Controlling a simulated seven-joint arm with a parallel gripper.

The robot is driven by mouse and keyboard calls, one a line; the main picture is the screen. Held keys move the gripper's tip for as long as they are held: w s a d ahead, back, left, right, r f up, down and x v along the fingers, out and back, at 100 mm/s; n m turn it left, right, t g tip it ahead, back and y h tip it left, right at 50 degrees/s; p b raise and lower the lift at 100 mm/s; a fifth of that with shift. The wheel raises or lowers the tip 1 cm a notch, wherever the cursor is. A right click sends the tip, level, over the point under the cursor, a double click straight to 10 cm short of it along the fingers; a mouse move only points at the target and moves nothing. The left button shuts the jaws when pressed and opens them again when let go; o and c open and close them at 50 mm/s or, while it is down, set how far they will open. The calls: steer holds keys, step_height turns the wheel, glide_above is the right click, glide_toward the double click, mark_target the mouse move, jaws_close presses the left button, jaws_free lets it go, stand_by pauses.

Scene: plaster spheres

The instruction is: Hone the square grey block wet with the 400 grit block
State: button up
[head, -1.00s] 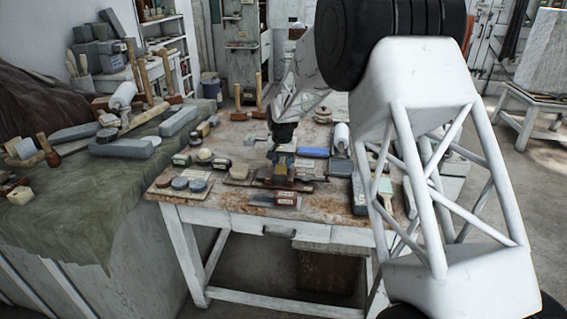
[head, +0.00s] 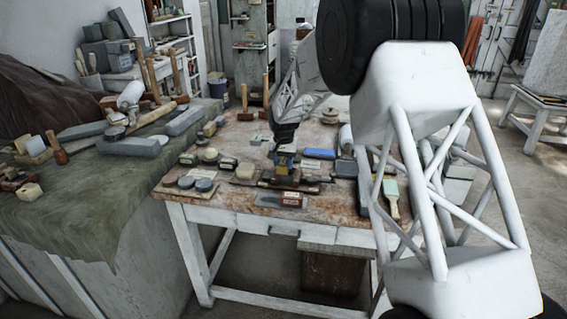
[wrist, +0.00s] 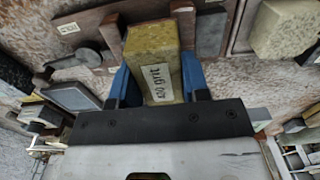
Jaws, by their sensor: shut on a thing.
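My gripper (wrist: 155,75) is shut on a yellowish block labelled as grit (wrist: 150,45), which sits between its blue fingers in the wrist view. The first digit of the label reads 4; the rest is hard to read. In the head view my gripper (head: 284,172) is low over a dark brown board at the table's middle. Whether the block touches anything below is hidden. A flat dark grey slab (wrist: 75,97) lies left of the fingers in the wrist view. I cannot tell whether it is the square grey block.
The worktable (head: 235,208) is crowded. Round pucks (head: 204,185) stand at the front left corner. A pale rough block (wrist: 283,28) is at the wrist view's upper right.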

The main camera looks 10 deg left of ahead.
steer(key=shift+f, duration=0.55)
steer(key=shift+s, duration=0.1)
stand_by(0.3)
steer(key=shift+s+r, duration=0.1)
steer(key=shift+s, duration=0.35)
steer(key=shift+s, duration=0.55)
stand_by(0.4)
steer(key=shift+w, duration=0.1)
steer(key=shift+w+f, duration=0.2)
steer(key=shift+w, duration=0.8)
